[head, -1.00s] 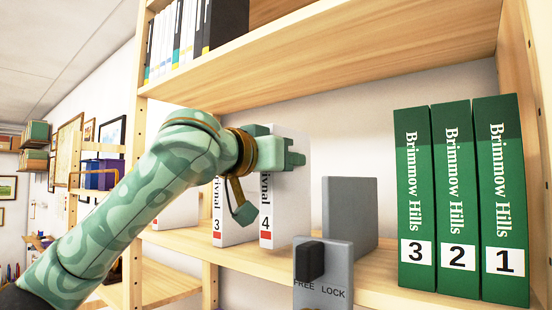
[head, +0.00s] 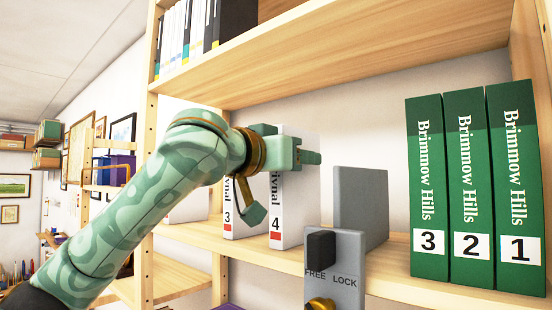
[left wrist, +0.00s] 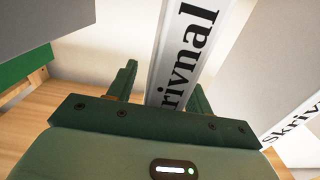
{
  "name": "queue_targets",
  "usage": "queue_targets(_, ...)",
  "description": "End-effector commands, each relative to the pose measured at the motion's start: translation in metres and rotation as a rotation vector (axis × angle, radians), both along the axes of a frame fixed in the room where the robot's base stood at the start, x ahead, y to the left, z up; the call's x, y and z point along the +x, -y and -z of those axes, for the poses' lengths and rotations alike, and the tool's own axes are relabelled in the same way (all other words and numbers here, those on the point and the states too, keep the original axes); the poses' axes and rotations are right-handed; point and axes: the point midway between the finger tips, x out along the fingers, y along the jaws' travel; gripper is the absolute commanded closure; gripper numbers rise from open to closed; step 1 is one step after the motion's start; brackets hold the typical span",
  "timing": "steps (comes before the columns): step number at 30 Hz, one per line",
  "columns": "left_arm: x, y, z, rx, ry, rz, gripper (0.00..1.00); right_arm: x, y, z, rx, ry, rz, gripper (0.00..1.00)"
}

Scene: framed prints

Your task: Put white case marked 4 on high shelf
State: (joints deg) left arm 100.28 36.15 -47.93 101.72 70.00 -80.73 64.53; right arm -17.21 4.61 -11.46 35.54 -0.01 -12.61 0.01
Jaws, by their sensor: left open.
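The white case marked 4 (head: 294,214) stands upright on the middle shelf board (head: 253,241), with a red mark under its number. My left gripper (head: 296,154) is at the upper part of this case and hides part of its spine. In the left wrist view the white spine (left wrist: 183,48) with black lettering runs between the two open fingers (left wrist: 163,88). I cannot tell whether either finger touches it. The high shelf (head: 350,58) is above, with several white and black cases at its left end. My right gripper is not in view.
White case 3 (head: 232,218) stands close to the left of case 4. A grey upright block (head: 361,205) is to its right, then green Brimmow Hills cases (head: 470,190). A grey FREE/LOCK plate (head: 343,265) stands in front. The high shelf's middle is clear.

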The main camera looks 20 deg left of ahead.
Motion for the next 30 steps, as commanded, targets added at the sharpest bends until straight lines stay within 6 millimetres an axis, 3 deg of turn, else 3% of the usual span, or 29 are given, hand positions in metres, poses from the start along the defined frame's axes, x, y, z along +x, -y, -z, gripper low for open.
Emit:
queue_targets(5, -0.028, -0.011, 0.003, 0.001, 0.007, -0.002, 0.49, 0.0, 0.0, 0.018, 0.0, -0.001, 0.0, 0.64)
queue_targets(12, -0.091, -0.034, 0.003, 0.0, 0.009, -0.002, 0.49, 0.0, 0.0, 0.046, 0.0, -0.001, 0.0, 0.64)
queue_targets(18, -0.132, -0.048, 0.001, -0.001, 0.006, -0.002, 0.49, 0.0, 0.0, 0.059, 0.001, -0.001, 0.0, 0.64)
queue_targets(24, -0.149, -0.054, 0.0, -0.001, 0.003, -0.001, 0.49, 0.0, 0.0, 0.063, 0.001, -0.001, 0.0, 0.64)
queue_targets(30, -0.151, -0.055, -0.001, -0.001, 0.002, 0.0, 0.49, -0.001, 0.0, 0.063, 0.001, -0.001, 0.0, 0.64)
